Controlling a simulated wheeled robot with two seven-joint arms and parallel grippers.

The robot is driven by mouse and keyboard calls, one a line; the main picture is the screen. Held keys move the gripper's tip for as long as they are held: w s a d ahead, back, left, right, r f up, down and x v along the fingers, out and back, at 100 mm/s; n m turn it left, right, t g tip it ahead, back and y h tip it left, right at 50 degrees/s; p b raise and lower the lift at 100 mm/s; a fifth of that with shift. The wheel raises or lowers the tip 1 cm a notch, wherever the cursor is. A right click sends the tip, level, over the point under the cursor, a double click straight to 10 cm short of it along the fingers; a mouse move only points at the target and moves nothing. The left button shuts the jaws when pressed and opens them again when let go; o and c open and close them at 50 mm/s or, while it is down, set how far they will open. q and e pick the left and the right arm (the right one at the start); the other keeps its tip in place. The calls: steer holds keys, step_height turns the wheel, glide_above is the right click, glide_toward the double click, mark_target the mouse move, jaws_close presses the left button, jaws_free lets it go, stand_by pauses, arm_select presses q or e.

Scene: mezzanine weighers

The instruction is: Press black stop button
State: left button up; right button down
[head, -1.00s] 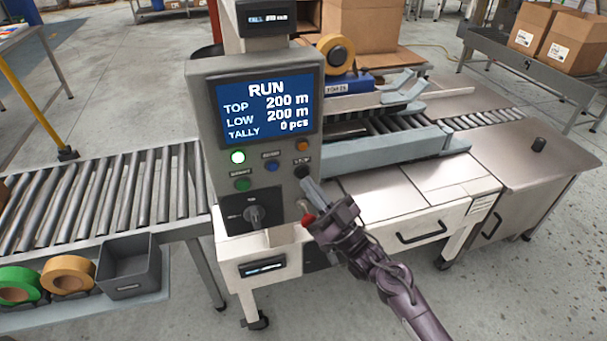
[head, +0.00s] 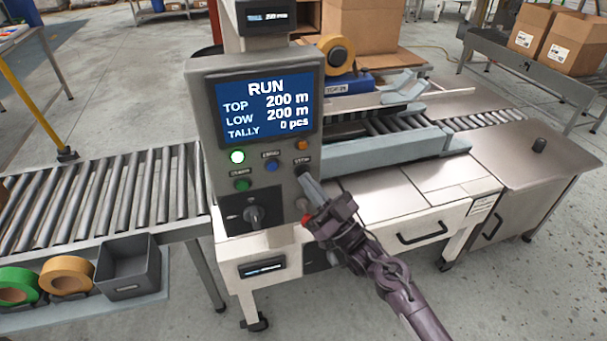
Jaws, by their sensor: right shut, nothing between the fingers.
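The grey control panel (head: 204,130) faces me, with a blue screen (head: 266,107) reading RUN, TOP 200 m, LOW 200 m and TALLY 0 pcs. The black stop button (head: 302,170) is at the panel's right side, under a small label that seems to read STOP. My right gripper (head: 307,181) is shut and empty, its fingertips at the black button and partly covering it. I cannot tell whether they touch it. My left gripper is not in view.
Close by on the panel are a green button (head: 241,185), a blue button (head: 272,165), an orange button (head: 302,145), a lit white-green lamp (head: 237,157) and a rotary switch (head: 254,214). Something red shows beside my right gripper. A roller conveyor (head: 110,190) runs left.

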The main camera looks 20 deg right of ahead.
steer(key=shift+w, duration=0.15)
steer(key=shift+s, duration=0.2)
stand_by(0.3)
steer(key=shift+s+p, duration=0.4)
steer(key=shift+s, duration=0.25)
steer(key=shift+s+r+p, duration=0.1)
steer(key=shift+s+p, duration=0.35)
steer(key=shift+s, duration=0.15)
steer(key=s+p, duration=0.1)
steer(key=s, duration=0.2)
steer(key=shift+s+d+p, duration=0.15)
steer(key=shift+s+p, duration=0.15)
steer(key=shift+s, duration=0.1)
